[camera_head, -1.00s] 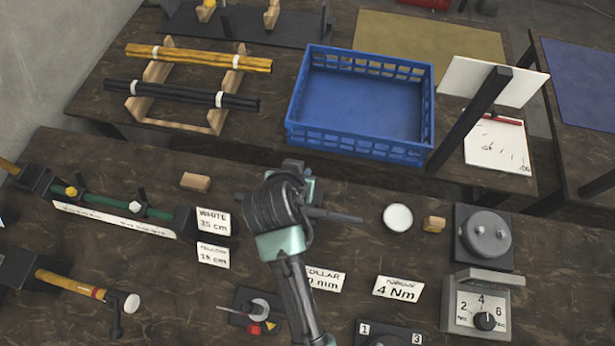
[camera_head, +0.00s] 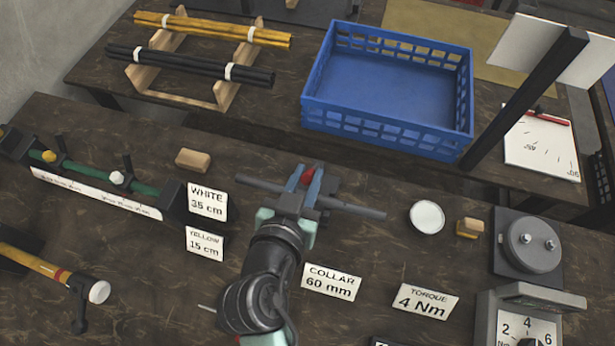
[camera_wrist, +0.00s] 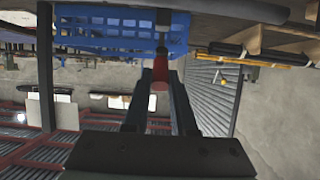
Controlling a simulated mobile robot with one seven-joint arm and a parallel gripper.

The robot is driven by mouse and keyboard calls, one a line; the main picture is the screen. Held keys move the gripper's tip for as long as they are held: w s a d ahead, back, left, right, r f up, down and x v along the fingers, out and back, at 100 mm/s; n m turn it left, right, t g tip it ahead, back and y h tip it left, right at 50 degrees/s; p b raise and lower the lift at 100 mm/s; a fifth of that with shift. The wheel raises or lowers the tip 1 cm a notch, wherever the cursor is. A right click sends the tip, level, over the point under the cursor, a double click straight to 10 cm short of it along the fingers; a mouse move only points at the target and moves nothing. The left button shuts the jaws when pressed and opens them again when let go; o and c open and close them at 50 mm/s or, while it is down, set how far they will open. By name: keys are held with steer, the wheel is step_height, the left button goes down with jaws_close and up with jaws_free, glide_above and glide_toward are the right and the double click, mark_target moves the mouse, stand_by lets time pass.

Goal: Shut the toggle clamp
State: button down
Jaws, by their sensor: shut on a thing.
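The toggle clamp (camera_head: 328,188) stands at the far edge of the near bench in the head view, partly hidden by my gripper. Its red handle tip (camera_head: 308,174) shows between my fingers. My gripper (camera_head: 304,183) is shut on this red handle. In the wrist view the red handle (camera_wrist: 159,76) is between the two fingers, with a dark lever part beyond it. A dark grey bar (camera_head: 352,208) runs crosswise at the clamp and sticks out on both sides of my gripper. I cannot tell whether the clamp is closed.
Label cards for white (camera_head: 207,202), collar (camera_head: 331,282) and torque (camera_head: 425,300) stand around my arm. A white disc (camera_head: 427,217) and a torque dial box (camera_head: 528,325) are to the right. A blue crate (camera_head: 390,132) sits on the bench behind, across a gap.

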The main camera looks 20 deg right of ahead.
steer(key=shift+r, duration=0.15)
steer(key=c, duration=0.7)
jaws_free()
steer(key=shift+s+a, duration=0.2)
steer(key=shift+s, duration=0.1)
steer(key=shift+v, duration=6.1)
